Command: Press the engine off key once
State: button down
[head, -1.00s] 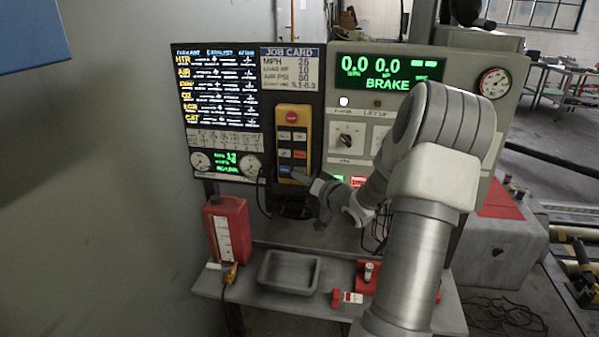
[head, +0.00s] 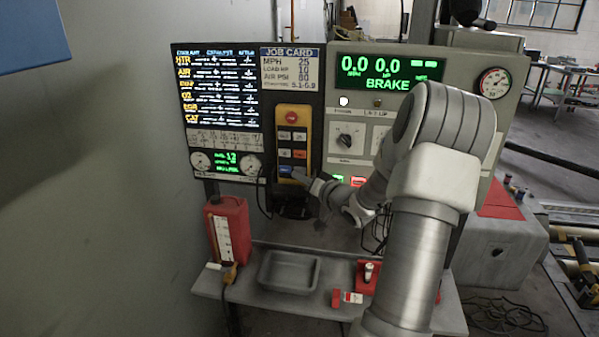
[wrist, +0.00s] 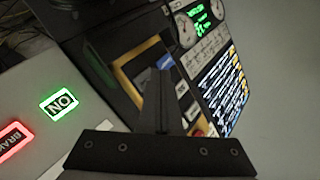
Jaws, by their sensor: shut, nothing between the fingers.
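A yellow-framed key pendant (head: 277,141) hangs on the panel in the head view, with a round red button at its top and several small keys below. The key labels are too small to read, so I cannot tell which is the engine off key. A blue key (head: 285,171) is at the bottom left; it also shows in the wrist view (wrist: 165,62). My gripper (head: 299,175) is shut and empty at the pendant's lower end, beside the blue key. In the wrist view its fingers (wrist: 161,74) overlap the pendant and hide some keys. Contact cannot be told.
A lit green ON button (wrist: 60,103) and a red-lit button (wrist: 13,140) sit on the neighbouring panel. A display screen (head: 217,88) is left of the pendant. Below are a shelf with a grey tray (head: 289,289) and a red jug (head: 228,232). A wall closes the left.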

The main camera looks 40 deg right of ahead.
jog(key=shift+w+d, duration=0.25)
jog(key=shift+d, duration=0.1)
jog(key=shift+w+d+p, duration=0.3)
jog(key=shift+p, duration=0.15)
dwell(0.7)
jog(key=shift+s+a, duration=0.6)
jog(key=shift+a, duration=0.05)
jog(key=shift+s+a, duration=1.6)
jog(key=shift+a, duration=0.3)
